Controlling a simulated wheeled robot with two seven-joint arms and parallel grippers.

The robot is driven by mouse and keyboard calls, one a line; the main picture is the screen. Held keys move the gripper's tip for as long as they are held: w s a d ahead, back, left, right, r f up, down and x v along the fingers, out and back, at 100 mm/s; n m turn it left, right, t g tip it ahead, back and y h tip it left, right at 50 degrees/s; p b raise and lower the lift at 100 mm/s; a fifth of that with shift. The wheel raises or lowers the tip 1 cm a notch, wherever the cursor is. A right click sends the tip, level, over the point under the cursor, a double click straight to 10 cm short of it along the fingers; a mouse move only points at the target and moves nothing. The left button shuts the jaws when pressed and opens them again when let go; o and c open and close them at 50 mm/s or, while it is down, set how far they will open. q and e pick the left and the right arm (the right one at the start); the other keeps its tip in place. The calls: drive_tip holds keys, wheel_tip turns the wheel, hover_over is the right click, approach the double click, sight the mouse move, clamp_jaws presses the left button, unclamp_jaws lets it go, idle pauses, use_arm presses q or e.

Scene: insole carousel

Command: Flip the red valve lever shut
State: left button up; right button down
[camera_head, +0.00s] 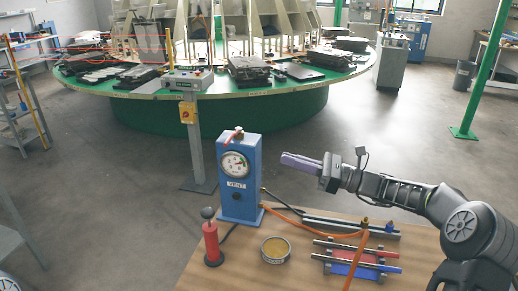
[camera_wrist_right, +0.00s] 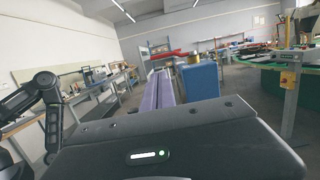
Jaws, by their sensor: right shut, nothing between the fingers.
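The red valve lever (camera_head: 233,136) sits on top of the blue box (camera_head: 241,185) marked VENT, which has a round gauge (camera_head: 234,164) on its front. The lever is small here and appears tilted, its lower end toward the left. My right gripper (camera_head: 284,160) is shut and empty, with its purple fingers pointing left, to the right of the box and lower than the lever. It appears apart from the box. In the right wrist view the purple fingers (camera_wrist_right: 159,93) lie together, beside the blue box (camera_wrist_right: 198,81). My left gripper is not in view.
The box stands on a wooden table (camera_head: 215,262). A green carousel (camera_head: 240,112) stands behind.

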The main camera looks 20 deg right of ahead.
drive_tip(key=p, duration=0.4)
approach(230, 140)
drive_tip(key=x, duration=0.5)
drive_tip(key=shift+a, duration=0.1)
drive_tip(key=shift+x, duration=0.75)
drive_tip(key=shift+a+f, duration=0.1)
drive_tip(key=shift+f, duration=0.1)
